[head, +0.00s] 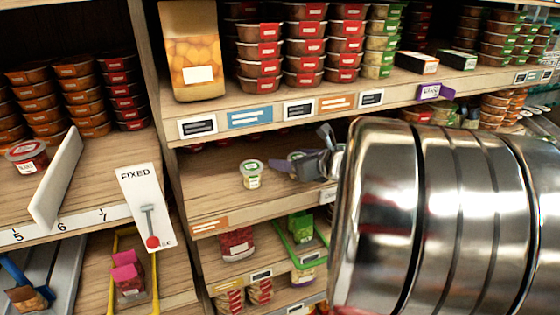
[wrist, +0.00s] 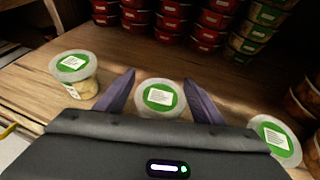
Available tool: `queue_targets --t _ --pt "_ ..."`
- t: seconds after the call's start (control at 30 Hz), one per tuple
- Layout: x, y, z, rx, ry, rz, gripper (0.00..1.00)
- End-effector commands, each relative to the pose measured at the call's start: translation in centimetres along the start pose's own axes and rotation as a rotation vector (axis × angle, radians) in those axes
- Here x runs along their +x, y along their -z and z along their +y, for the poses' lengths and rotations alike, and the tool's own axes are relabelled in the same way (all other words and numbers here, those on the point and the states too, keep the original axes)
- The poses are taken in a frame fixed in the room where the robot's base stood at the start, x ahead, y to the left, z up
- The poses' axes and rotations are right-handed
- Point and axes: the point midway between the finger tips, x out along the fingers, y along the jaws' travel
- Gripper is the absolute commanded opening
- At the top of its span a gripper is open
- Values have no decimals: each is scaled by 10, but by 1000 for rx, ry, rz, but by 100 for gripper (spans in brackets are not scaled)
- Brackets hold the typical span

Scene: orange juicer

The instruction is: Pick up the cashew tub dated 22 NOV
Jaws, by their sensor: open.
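Three clear tubs with green-and-white lids stand on the wooden shelf in the wrist view: a left tub (wrist: 76,74), a middle tub (wrist: 160,98) and a right tub (wrist: 275,140). The print on their lids is too small to read, so I cannot tell which is dated 22 NOV. My gripper (wrist: 159,78) is open, with its two dark fingers on either side of the middle tub; I cannot tell if they touch it. In the head view the left tub (head: 251,174) stands clear, left of my gripper (head: 303,150), which largely hides the others.
Stacks of red-lidded tubs (wrist: 208,25) and green-lidded tubs (wrist: 262,28) stand farther back on the shelf. The upper shelf's labelled front edge (head: 250,117) lies above my gripper. Bare wood shows around the left tub. A white divider (head: 58,180) stands on the left shelf.

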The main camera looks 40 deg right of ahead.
Motion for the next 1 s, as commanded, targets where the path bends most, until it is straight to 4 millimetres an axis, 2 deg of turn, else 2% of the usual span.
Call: queue_targets --t 0.53,1.0 --pt "1 0 0 0 0 -1 62" --pt "1 0 0 0 0 -1 29"
